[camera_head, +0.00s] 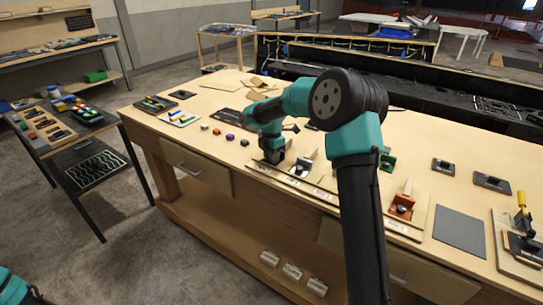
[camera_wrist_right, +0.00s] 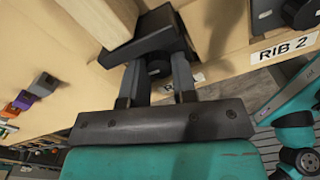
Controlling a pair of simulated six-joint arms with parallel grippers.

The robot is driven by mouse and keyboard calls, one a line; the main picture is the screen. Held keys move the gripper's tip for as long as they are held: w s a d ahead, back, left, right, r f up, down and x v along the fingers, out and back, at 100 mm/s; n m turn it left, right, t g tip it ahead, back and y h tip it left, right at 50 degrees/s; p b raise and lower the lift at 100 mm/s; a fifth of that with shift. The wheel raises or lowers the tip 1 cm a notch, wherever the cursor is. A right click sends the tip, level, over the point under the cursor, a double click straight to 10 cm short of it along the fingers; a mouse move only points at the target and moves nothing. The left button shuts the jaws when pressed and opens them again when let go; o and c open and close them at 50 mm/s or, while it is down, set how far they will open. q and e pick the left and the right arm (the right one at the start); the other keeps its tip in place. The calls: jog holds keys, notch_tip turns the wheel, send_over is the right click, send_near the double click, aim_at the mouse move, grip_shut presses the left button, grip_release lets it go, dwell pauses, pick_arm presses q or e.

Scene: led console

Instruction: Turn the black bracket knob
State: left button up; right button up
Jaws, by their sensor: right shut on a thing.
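My right gripper (camera_head: 273,156) is over the near part of the workbench in the head view, reaching down at a black bracket. In the right wrist view the black bracket (camera_wrist_right: 150,42) sits against a pale wooden rib (camera_wrist_right: 105,22). Its dark round knob (camera_wrist_right: 158,69) is between the two fingers of my right gripper (camera_wrist_right: 159,78), which is shut on it. In the head view the gripper hides most of this bracket and the knob. Only a teal part of my left arm shows at the bottom left corner; its gripper is out of view.
A "RIB 2" label (camera_wrist_right: 285,47) shows in the wrist view. Small coloured cubes (camera_head: 230,137) lie left of the gripper. A grey mat (camera_head: 460,231) is bare.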

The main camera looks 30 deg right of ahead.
jog(key=o, duration=1)
jog(key=shift+c, duration=0.2)
jog(key=shift+r, duration=0.15)
notch_tip(320, 180, up, 17)
dwell(0.4)
